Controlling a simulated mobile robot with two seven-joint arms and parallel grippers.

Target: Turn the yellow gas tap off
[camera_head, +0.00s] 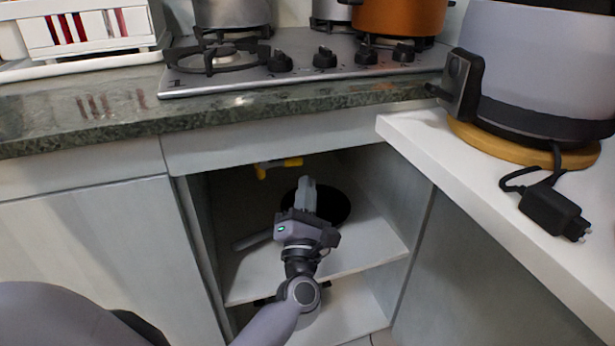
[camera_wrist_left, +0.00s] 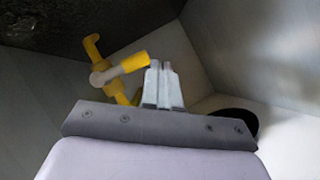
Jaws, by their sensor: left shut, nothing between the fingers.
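The yellow gas tap (camera_head: 279,165) shows high inside the open cabinet, under the counter, partly cut off by the cabinet's upper front edge. In the left wrist view its yellow handle (camera_wrist_left: 134,62) slants up to the right from a pale valve body (camera_wrist_left: 101,77), with yellow pipe (camera_wrist_left: 92,46) above and below. My left gripper (camera_head: 307,181) is inside the cabinet, below and right of the tap. Its fingers (camera_wrist_left: 161,70) are shut and empty. In the wrist view the fingertips appear right beside the handle's end; I cannot tell whether they touch. My right gripper is not in view.
Above are the stone counter (camera_head: 130,124) and gas hob (camera_head: 300,60) with pots. A white worktop (camera_head: 440,150) with an appliance stands at right.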

